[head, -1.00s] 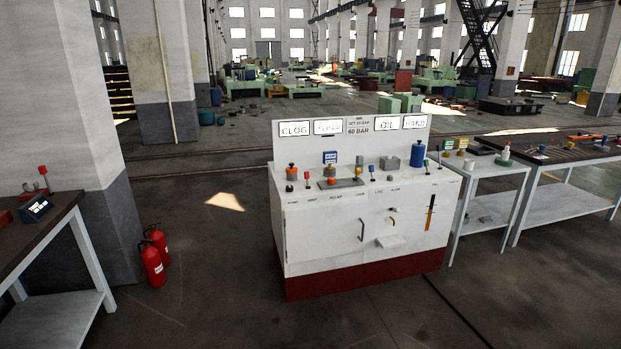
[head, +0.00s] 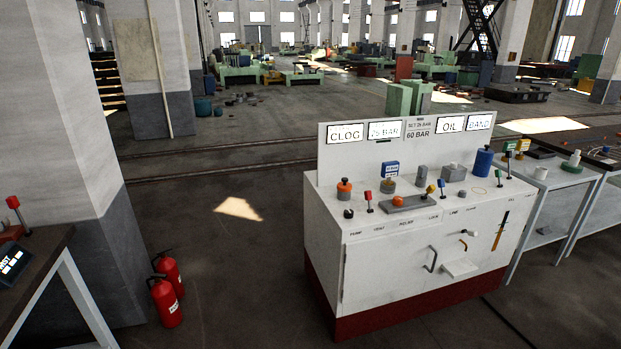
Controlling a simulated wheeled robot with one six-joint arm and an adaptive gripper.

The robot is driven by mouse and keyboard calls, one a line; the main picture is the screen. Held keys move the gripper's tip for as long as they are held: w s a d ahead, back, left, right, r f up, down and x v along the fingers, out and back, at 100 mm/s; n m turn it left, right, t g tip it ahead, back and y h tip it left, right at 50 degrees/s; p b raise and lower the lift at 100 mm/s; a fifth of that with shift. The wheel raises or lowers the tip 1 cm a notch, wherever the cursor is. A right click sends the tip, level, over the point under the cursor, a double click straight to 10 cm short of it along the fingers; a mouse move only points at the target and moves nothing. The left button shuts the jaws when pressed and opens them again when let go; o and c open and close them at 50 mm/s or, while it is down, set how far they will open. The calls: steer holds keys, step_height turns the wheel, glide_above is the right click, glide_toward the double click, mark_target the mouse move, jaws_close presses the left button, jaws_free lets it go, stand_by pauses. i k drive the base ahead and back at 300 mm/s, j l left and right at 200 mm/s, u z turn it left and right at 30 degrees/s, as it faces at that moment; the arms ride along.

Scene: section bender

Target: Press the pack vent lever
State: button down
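The white bench cabinet (head: 400,265) with a red base stands right of centre in the head view. On its top, a small red-topped lever (head: 369,197) stands upright near a front label that seems to read VENT, left of a grey plate (head: 411,203) with an orange knob (head: 398,201). I cannot tell for certain which is the pack vent lever. My gripper is not in view.
The cabinet's back panel (head: 404,148) carries signs reading CLOG, 25 BAR, OIL and BAND. Two red fire extinguishers (head: 164,301) stand by a pillar (head: 64,150). A dark-topped table (head: 45,255) is at left, a white side table (head: 555,175) at right. Floor left of the cabinet is clear.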

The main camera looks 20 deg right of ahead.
mark_target(367, 197)
steer(key=i, duration=0.7)
steer(key=i+z, duration=0.15)
steer(key=i, duration=0.55)
steer(key=i+j, duration=0.2)
steer(key=i, duration=0.5)
steer(key=l+z, duration=0.05)
